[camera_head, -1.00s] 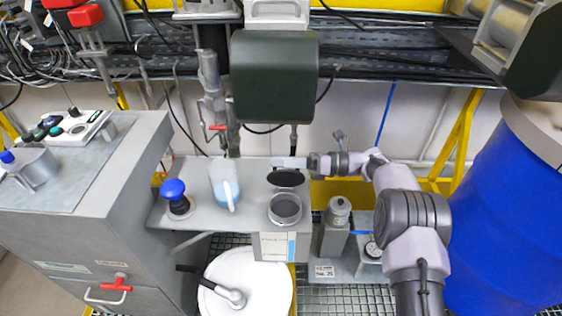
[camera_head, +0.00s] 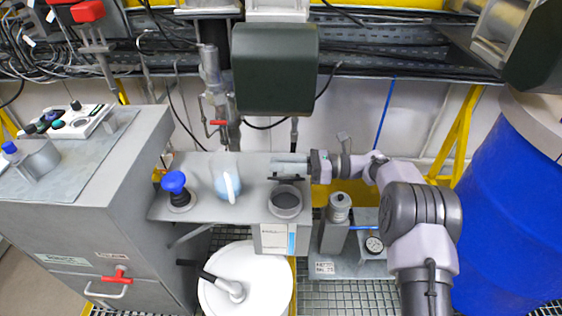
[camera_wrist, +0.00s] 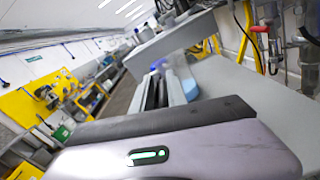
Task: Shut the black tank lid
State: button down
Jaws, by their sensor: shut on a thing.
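The black tank lid (camera_head: 287,178) shows in the head view as a thin dark strip, nearly edge-on and raised at the back of the tank's round opening. The grey tank opening (camera_head: 286,203) is uncovered, in a box on the grey bench. My gripper (camera_head: 290,167) reaches in from the right, behind the opening, and is shut on the lid. Its fingertips are small in the head view, so the exact grip is hard to see. In the wrist view, narrow dark upright shapes stand beyond my gripper's body; I cannot tell fingers from lid there.
A dark green box (camera_head: 274,70) hangs above. A small grey canister (camera_head: 339,207) and a gauge (camera_head: 374,245) are at right, near a blue drum (camera_head: 510,205).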

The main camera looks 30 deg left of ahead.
aim_at(272, 179)
jog(key=s+n, duration=0.1)
jog(key=d+f+n, duration=0.1)
jog(key=n, duration=0.1)
jog(key=s+f+n, duration=0.1)
jog(key=shift+s+d+n+b, duration=0.3)
jog(key=shift+s+b, duration=0.05)
jog(key=shift+s+d+f, duration=0.2)
jog(key=shift+s+f, duration=0.15)
jog(key=shift+f, duration=0.1)
jog(key=shift+s+d+f, duration=0.15)
jog(key=shift+s+f, duration=0.15)
jog(key=shift+f, duration=0.15)
jog(key=shift+s+d+f, duration=0.15)
jog(key=shift+s+f, duration=0.15)
jog(key=shift+f, duration=0.35)
jog(key=shift+s+f, duration=0.1)
jog(key=shift+f, duration=0.1)
jog(key=c, duration=1.6)
grip_release()
jog(key=shift+o, duration=0.5)
